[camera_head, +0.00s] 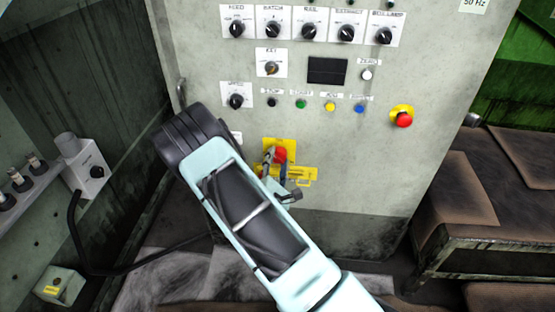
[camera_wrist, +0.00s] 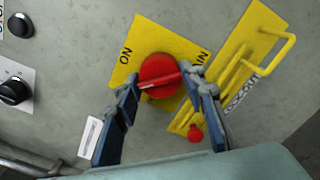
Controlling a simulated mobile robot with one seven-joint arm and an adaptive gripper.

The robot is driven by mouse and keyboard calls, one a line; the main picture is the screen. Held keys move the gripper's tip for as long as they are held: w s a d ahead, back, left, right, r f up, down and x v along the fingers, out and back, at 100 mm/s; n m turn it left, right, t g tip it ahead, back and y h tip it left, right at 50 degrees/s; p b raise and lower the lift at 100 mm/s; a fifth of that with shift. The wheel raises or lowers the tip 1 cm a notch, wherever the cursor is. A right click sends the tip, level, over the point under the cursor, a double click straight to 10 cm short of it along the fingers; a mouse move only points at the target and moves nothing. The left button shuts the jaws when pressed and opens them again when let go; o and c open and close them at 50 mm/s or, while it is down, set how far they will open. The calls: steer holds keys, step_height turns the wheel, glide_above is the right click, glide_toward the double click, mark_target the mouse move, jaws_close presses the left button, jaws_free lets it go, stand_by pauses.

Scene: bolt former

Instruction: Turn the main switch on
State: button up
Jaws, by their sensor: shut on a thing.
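The main switch is a red rotary knob (camera_wrist: 160,76) on a yellow plate (camera_wrist: 142,36) lettered "ON" and "MAIN" in the wrist view. In the head view the red knob (camera_head: 280,155) shows beside my arm, on the lower part of the grey cabinet. My gripper (camera_wrist: 160,92) has one finger on each side of the knob's red handle bar and is shut on it. In the head view my gripper (camera_head: 280,172) is partly hidden by my own arm.
A yellow lockout bracket (camera_wrist: 232,72) with a handle and a small red part (camera_wrist: 195,133) sits close beside the switch. The grey cabinet (camera_head: 350,180) carries black knobs, coloured buttons and a red emergency stop (camera_head: 402,118). A brown padded bench (camera_head: 470,195) stands right.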

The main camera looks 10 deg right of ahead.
steer(key=m+b, duration=0.1)
steer(key=m, duration=0.3)
steer(key=shift+d+m, duration=0.1)
steer(key=shift+m, duration=0.2)
steer(key=shift+m+b, duration=1)
steer(key=shift+m, duration=1)
steer(key=o, duration=1.2)
steer(key=shift+c, duration=0.2)
steer(key=v, duration=1.2)
steer(key=shift+r, duration=0.1)
